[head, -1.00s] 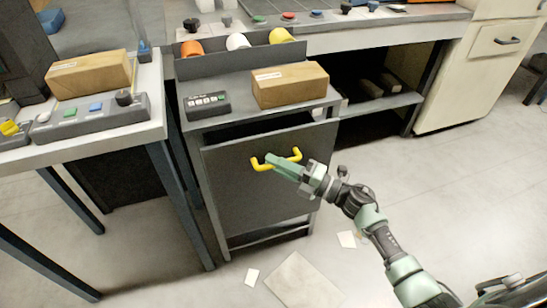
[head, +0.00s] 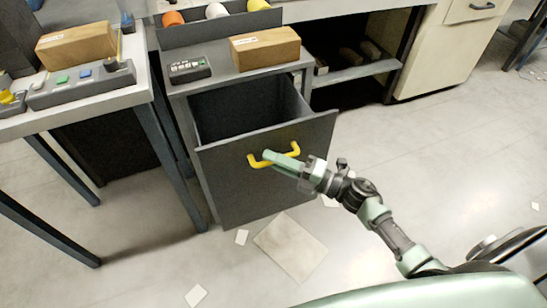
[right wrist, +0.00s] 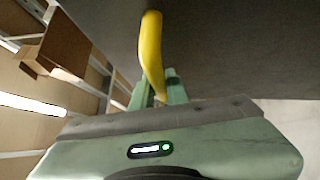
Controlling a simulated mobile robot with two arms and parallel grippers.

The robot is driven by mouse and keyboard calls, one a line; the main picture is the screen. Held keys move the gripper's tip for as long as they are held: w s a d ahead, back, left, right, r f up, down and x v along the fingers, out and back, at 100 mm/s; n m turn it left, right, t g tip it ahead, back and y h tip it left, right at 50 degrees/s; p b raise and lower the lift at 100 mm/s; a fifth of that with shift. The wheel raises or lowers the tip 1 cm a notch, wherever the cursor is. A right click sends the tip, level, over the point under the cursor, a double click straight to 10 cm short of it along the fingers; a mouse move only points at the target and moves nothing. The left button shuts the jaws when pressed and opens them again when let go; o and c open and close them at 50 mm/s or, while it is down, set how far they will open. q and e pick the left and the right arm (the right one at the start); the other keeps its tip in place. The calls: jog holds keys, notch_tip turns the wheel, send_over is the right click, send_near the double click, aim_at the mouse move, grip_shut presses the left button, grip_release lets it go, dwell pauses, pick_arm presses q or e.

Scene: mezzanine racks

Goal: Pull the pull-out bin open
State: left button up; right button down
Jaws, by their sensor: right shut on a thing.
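The pull-out bin (head: 228,190) is a dark grey drawer in a grey cabinet, standing well out, with its hollow inside showing from above. Its yellow handle (head: 256,161) is on the front panel. My right gripper (head: 277,158) is shut on the handle, with its green fingers across the bar. In the right wrist view the yellow handle (right wrist: 151,50) runs down between the green fingers (right wrist: 160,92), against the dark panel. My left gripper does not show.
A cardboard box (head: 265,48) and a button box (head: 190,69) sit on the cabinet top. A table (head: 75,112) stands close on the left. Papers (head: 290,246) lie on the floor in front of the bin. Open floor (head: 450,170) is on the right.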

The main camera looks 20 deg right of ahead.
jog(key=c, duration=1.7)
grip_release()
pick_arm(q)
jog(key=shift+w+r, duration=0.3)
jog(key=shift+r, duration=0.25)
pick_arm(e)
jog(key=v, duration=0.8)
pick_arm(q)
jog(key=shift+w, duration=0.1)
